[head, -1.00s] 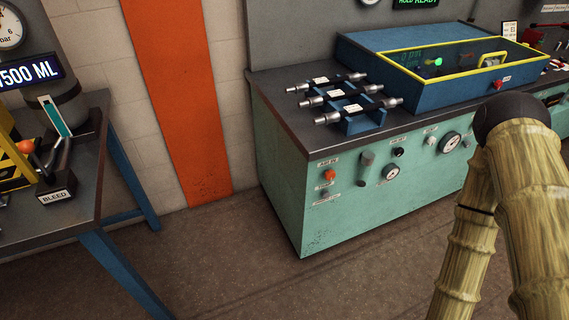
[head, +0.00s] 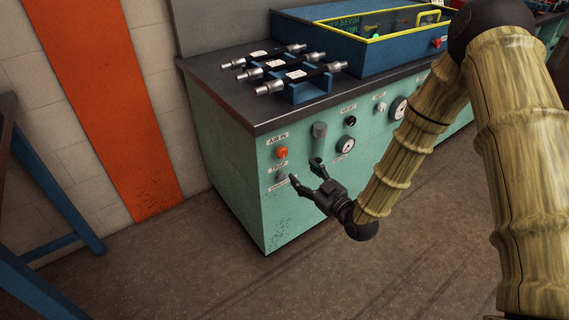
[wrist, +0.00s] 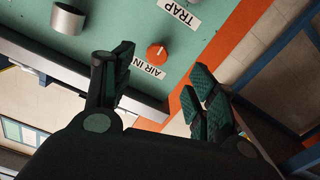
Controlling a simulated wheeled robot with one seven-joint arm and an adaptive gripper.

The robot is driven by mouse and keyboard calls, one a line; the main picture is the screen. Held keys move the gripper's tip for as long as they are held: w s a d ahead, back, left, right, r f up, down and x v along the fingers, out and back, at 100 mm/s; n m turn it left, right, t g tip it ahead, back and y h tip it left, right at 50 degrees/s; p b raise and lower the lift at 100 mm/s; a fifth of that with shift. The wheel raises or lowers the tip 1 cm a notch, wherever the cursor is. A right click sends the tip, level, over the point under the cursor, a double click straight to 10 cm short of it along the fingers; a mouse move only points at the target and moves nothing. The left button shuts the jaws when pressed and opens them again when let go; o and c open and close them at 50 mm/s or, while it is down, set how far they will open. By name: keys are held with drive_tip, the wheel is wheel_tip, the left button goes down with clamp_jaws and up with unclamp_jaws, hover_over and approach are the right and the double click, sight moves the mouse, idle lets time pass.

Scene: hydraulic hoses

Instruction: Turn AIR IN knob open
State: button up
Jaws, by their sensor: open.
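The AIR IN knob (head: 282,153) is a small round orange knob on the green front panel of the bench, under its AIR IN label (head: 277,139). In the wrist view the orange knob (wrist: 157,53) shows upside down, between and beyond my fingers, with a light line across its face. My gripper (head: 304,172) is open and empty, in front of the panel, a little below and right of the knob in the head view. It also shows open in the wrist view (wrist: 165,85), and nothing is between its fingers. The knob is apart from the fingers.
A TRAP label (head: 278,169) sits below the knob. Hose fittings on a blue rack (head: 313,90) stand on the bench top. A blue-legged table (head: 60,190) is at left.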

sight(284, 154)
drive_tip(key=x, duration=0.7)
drive_tip(key=r+x, duration=0.1)
drive_tip(key=x, duration=0.3)
drive_tip(key=shift+w, duration=0.1)
drive_tip(key=c, duration=1)
